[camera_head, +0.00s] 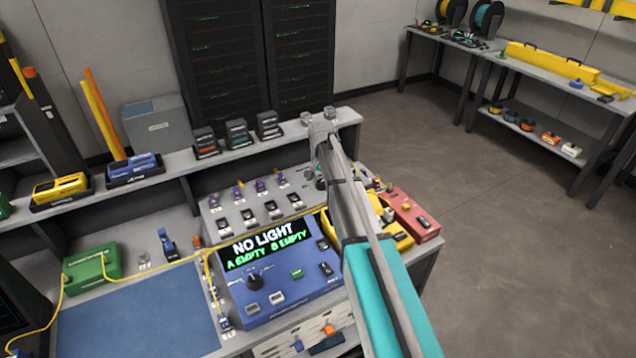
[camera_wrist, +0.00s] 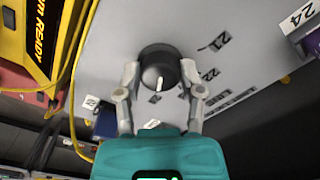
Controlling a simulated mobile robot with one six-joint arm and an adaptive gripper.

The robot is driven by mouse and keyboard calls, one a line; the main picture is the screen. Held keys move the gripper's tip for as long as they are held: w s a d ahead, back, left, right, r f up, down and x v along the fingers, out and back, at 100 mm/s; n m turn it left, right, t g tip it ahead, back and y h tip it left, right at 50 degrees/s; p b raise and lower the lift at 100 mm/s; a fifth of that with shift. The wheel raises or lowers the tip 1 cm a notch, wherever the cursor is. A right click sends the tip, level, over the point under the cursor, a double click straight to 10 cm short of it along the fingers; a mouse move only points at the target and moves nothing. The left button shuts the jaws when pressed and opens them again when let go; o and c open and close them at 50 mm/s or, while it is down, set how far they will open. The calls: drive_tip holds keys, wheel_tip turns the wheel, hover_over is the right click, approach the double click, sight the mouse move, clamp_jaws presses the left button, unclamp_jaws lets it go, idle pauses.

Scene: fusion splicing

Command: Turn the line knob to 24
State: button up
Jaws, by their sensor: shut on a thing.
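The line knob (camera_wrist: 158,68) is a dark round knob with a white pointer mark on a pale grey panel (camera_wrist: 120,35), in the wrist view. My gripper (camera_wrist: 160,76) has one finger on each side of the knob and is shut on it. The white mark points down in the wrist view, toward my gripper's body. A label 21 (camera_wrist: 215,41) and a label 22 (camera_wrist: 210,74) lie to the right of the knob. A label 24 (camera_wrist: 297,16) is at the upper right, by a purple connector. In the head view my arm largely hides the knob.
A blue device (camera_head: 285,283) reads NO LIGHT, A EMPTY, B EMPTY. Purple connectors and dark switches stand on the grey panel (camera_head: 222,222). A yellow device (camera_head: 397,238) and a red device (camera_head: 412,215) sit right of my arm. A yellow cable (camera_wrist: 77,75) runs near my left finger.

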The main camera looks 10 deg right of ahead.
drive_tip(key=shift+d+m, duration=0.2)
drive_tip(key=shift+m, duration=0.1)
drive_tip(key=o, duration=1.2)
drive_tip(key=shift+c, duration=0.2)
drive_tip(key=shift+r, duration=0.1)
